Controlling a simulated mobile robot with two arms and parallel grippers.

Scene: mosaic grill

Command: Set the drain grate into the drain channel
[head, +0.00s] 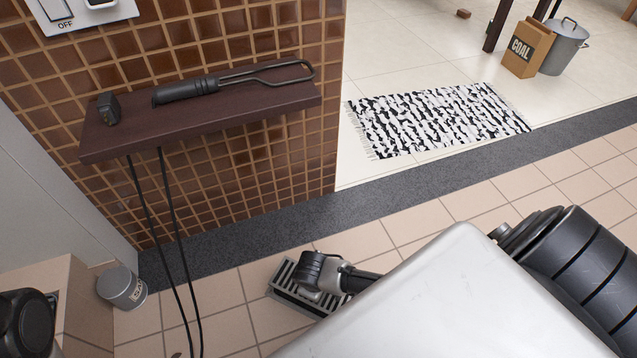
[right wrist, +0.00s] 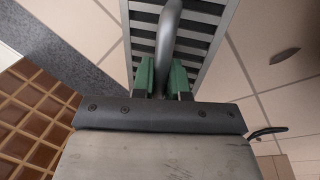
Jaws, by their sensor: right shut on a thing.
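The drain grate (head: 283,286) is a grey slotted metal piece low in the middle of the head view, at the tiled floor; whether it touches the floor I cannot tell. It also shows in the right wrist view (right wrist: 207,22) as a slatted strip. My right gripper (right wrist: 164,82) is shut on a grey metal bar over the slats, seemingly the grate's handle. In the head view the wrist and arm hide part of the grate. I cannot make out the drain channel.
A brown shelf (head: 207,119) holds a black-handled wire tool (head: 187,90) and a plug (head: 108,108); black cables (head: 143,200) hang to the floor. A grey can (head: 122,288) stands at lower left. A patterned rug (head: 437,118) lies beyond the dark strip (head: 370,208).

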